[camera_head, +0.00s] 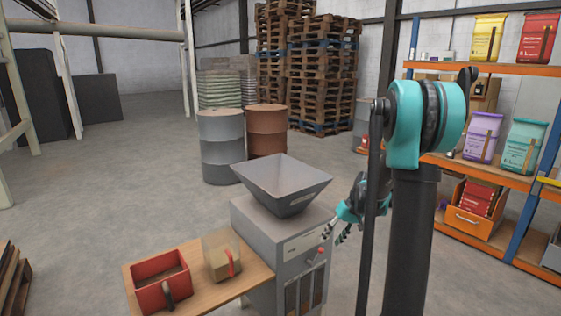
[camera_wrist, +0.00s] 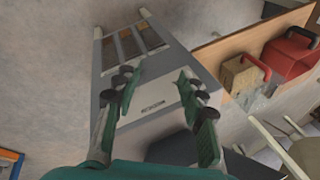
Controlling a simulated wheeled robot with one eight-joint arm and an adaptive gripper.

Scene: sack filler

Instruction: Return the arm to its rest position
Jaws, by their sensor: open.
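My teal arm (camera_head: 420,112) stands at the right of the head view, bent down toward the sack filler. My gripper (camera_head: 334,238) is beside the right side of the grey sack filler (camera_head: 285,246), below its hopper (camera_head: 275,182). In the wrist view my gripper (camera_wrist: 156,78) has its two dark fingers spread, with nothing between them. The machine's pale front face (camera_wrist: 145,92) shows behind the fingers; I cannot tell whether they touch it. The gripper's palm is partly hidden in the head view.
A wooden table (camera_head: 255,275) beside the machine holds a red bin (camera_head: 147,270) and a clear container with tan contents and a red handle (camera_head: 218,268). A shelf (camera_head: 485,172) with bags stands at the right. Grey and rust drums (camera_head: 221,155) stand behind. Floor at left is open.

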